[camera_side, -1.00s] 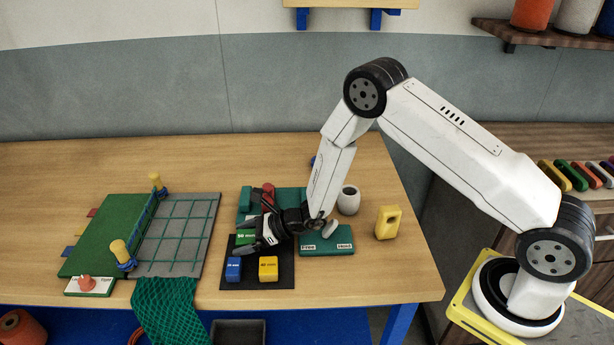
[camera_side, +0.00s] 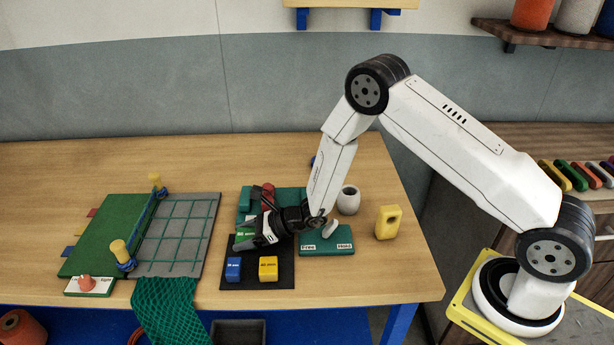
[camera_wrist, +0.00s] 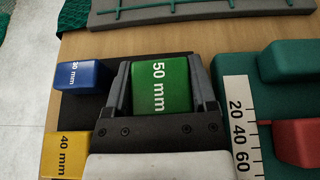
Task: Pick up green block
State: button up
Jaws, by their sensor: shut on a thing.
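The green block (camera_wrist: 161,86), marked 50 mm, sits between the two dark fingers of my gripper (camera_wrist: 161,82) in the wrist view. The fingers are shut on its sides. In the side view my gripper (camera_side: 250,230) is low over the black mat (camera_side: 284,252), and only a small part of the green block (camera_side: 243,235) shows past it. I cannot tell whether the block touches the mat.
A blue block (camera_side: 233,268) and a yellow block (camera_side: 268,268) stand on the mat's front part. A green board (camera_side: 290,194) with a red piece (camera_wrist: 298,142) lies behind. A netted panel (camera_side: 180,235) is at left. A yellow piece (camera_side: 387,222) and white cup (camera_side: 348,200) stand at right.

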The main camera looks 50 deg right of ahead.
jog(key=shift+r, duration=0.75)
jog(key=s+d+r, duration=0.3)
jog(key=s+r, duration=0.8)
jog(key=s, duration=0.2)
jog(key=shift+s, duration=0.35)
